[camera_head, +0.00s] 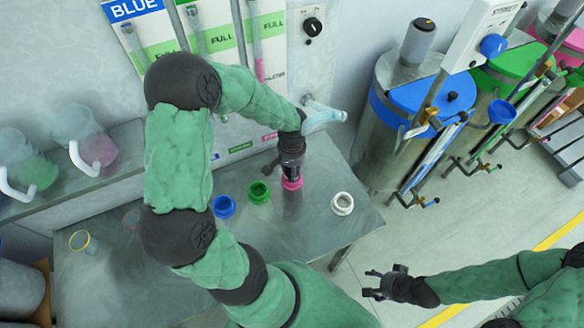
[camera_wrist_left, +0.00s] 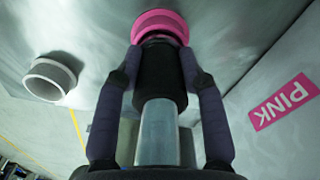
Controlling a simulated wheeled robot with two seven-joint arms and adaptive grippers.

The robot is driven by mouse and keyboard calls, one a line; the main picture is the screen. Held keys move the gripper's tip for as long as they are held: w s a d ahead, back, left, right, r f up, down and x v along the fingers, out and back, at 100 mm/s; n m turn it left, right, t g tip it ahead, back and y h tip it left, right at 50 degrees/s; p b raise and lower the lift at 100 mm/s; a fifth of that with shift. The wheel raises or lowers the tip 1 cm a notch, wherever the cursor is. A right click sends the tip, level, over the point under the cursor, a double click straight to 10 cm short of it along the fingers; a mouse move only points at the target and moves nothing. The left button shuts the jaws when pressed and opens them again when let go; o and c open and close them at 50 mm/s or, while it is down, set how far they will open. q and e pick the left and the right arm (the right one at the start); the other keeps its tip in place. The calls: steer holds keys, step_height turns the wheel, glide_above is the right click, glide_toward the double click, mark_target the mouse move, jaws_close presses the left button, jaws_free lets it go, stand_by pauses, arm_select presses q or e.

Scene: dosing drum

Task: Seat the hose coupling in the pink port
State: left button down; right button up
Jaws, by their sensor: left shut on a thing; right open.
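My left gripper (camera_head: 289,160) is shut on the hose coupling (camera_wrist_left: 160,85), which has a black collar and a silver tube below it in the left wrist view. The pink port (camera_head: 291,184) is a ring on the steel table, directly under the gripper in the head view. In the left wrist view the coupling's front end meets the pink port (camera_wrist_left: 160,22) and lines up with it. How deep it sits is hidden by the collar. My right gripper (camera_head: 374,285) is open and empty, over the floor off the table's right side.
On the table (camera_head: 110,290) stand a blue port (camera_head: 224,207), a green port (camera_head: 258,192) and a white port (camera_head: 342,204). Drums with a blue lid (camera_head: 420,92) and a green lid (camera_head: 508,65) stand at the right.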

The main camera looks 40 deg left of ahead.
arm_select(q)
steer(key=c, duration=0.7)
jaws_free()
steer(key=shift+r+p, duration=2.5)
steer(key=shift+r, duration=1)
steer(key=shift+f, duration=0.1)
